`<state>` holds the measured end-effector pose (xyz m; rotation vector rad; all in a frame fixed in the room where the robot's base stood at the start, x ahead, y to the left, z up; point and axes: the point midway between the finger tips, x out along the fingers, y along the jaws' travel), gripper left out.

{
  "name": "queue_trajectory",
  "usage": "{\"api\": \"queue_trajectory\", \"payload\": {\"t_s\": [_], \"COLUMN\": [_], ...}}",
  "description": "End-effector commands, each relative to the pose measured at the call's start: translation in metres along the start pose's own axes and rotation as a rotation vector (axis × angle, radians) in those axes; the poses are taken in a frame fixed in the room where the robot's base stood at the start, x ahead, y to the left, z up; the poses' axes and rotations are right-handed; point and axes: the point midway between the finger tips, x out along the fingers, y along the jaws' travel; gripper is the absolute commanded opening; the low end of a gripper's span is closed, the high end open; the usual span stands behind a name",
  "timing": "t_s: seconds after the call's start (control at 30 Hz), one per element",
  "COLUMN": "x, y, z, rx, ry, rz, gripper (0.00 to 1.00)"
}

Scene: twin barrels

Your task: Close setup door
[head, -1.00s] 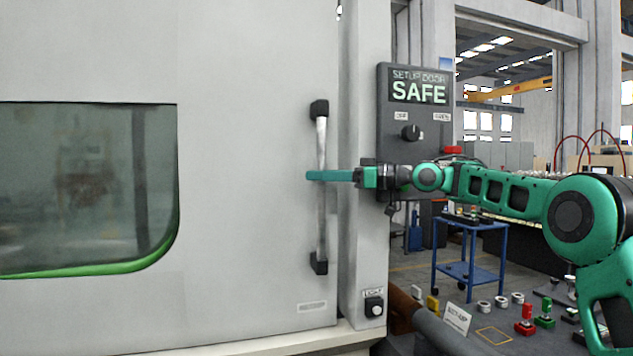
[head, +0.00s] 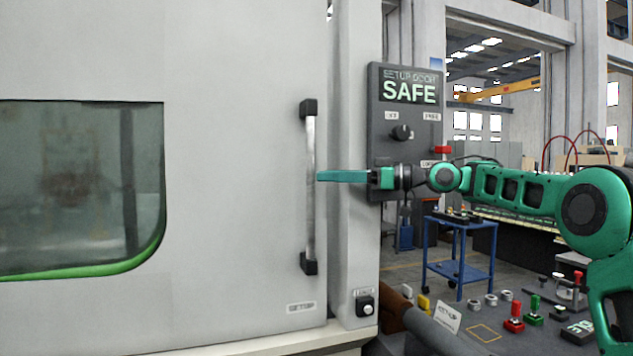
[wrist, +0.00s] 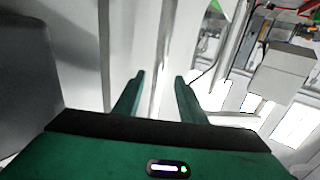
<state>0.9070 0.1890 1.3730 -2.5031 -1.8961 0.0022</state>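The setup door (head: 230,60) is a large light-grey panel with a dark window (head: 75,190) edged in green. Its right edge stands against the grey post, with no clear gap visible. A vertical metal handle (head: 310,190) with black end mounts is on its right side. My gripper (head: 320,176) points left, its tips just right of the handle in the head view. In the wrist view its two green fingers (wrist: 160,76) are apart with nothing gripped. A pale bar, perhaps the handle, shows beyond them. The control panel (head: 405,150) reads "SETUP DOOR SAFE".
A small box with a button (head: 365,305) is low on the post. A blue cart (head: 460,255) stands behind my arm. Several red, green and grey items lie on a dark surface at lower right. The front of the door is otherwise clear.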

Motion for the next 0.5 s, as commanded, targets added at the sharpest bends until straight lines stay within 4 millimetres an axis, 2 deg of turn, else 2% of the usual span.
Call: {"api": "queue_trajectory", "payload": {"t_s": [0.03,0.2,0.5], "x": [-0.011,-0.035,-0.048], "y": [0.001,0.000,-0.001], "z": [0.000,0.000,0.000], "rx": [0.000,-0.001,0.000], "ry": [0.000,0.000,0.000], "rz": [0.004,0.001,-0.001], "gripper": [0.37,0.37,0.37]}}
